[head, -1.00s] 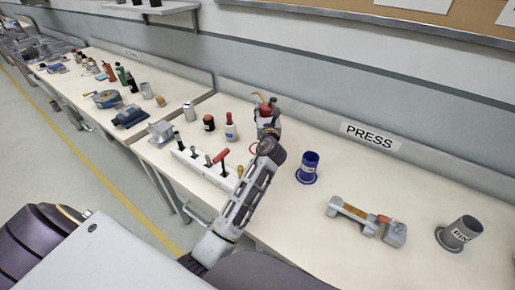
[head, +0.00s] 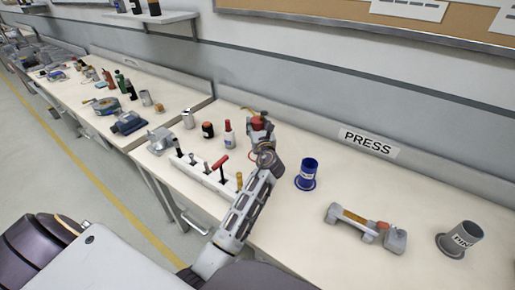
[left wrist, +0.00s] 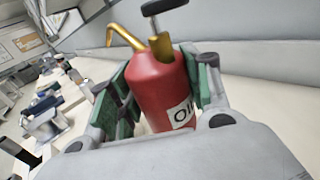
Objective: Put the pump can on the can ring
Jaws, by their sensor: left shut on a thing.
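The pump can (head: 258,123) is red with a brass spout and a dark pump handle. In the left wrist view the can (left wrist: 160,92) stands between green finger pads, with part of an "OIL" label showing. My left gripper (head: 262,133) is shut on it, over the back of the bench. A thin red ring (head: 250,155) shows partly beside the gripper, probably the can ring; my gripper and arm hide the rest. I cannot tell whether the can touches the bench. My right gripper is out of view.
A blue cup-shaped holder (head: 307,174) stands right of my gripper. A red-capped bottle (head: 229,135) and dark jar (head: 207,130) stand to the left. A white rack (head: 207,174) with tools lies in front. A grey holder (head: 460,238) stands far right.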

